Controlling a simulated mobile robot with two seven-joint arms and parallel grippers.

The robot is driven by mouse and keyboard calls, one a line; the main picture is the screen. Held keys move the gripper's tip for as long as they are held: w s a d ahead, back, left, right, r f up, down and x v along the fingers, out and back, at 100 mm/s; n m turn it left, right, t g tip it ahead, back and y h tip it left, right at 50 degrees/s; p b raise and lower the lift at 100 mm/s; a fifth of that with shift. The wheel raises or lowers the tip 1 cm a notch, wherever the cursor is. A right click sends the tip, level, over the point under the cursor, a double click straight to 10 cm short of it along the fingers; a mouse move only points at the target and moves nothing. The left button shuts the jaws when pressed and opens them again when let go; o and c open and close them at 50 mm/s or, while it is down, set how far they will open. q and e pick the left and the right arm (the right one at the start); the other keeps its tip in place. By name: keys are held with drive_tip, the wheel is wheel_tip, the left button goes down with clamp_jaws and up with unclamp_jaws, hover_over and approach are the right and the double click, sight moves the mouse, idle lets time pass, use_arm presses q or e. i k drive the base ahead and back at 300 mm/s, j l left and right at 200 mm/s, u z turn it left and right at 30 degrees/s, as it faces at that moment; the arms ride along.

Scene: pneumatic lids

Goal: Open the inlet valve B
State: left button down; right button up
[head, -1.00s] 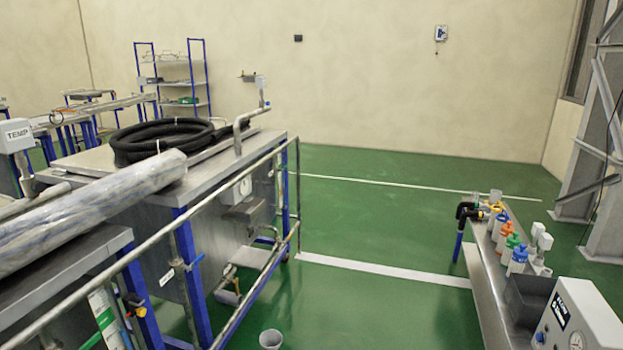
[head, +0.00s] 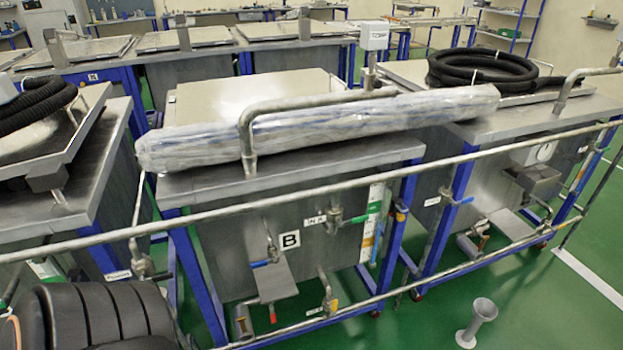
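Tank B (head: 210,185) is a steel tank with blue legs in the middle of the head view. Its front wall carries a black-and-white B sign (head: 290,240). A small sign that seems to begin with "IN" (head: 314,220) is to the upper right of the B. A second valve with a blue handle (head: 262,263) sits left of the B sign. Another valve (head: 328,300) is low on a pipe below. Neither gripper is in view.
A metal rail (head: 400,172) runs across in front of the tanks. A plastic-wrapped roll (head: 330,128) lies on tank B. A neighbouring tank (head: 500,190) on the right bears a coiled black hose (head: 495,68). A grey funnel-like stand (head: 477,322) is on the green floor, otherwise open at lower right.

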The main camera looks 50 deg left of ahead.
sight(360, 220)
drive_tip(key=u, duration=1.3)
drive_tip(key=k+j+u, duration=0.4)
drive_tip(key=k+l, duration=0.05)
drive_tip(key=l, duration=0.05)
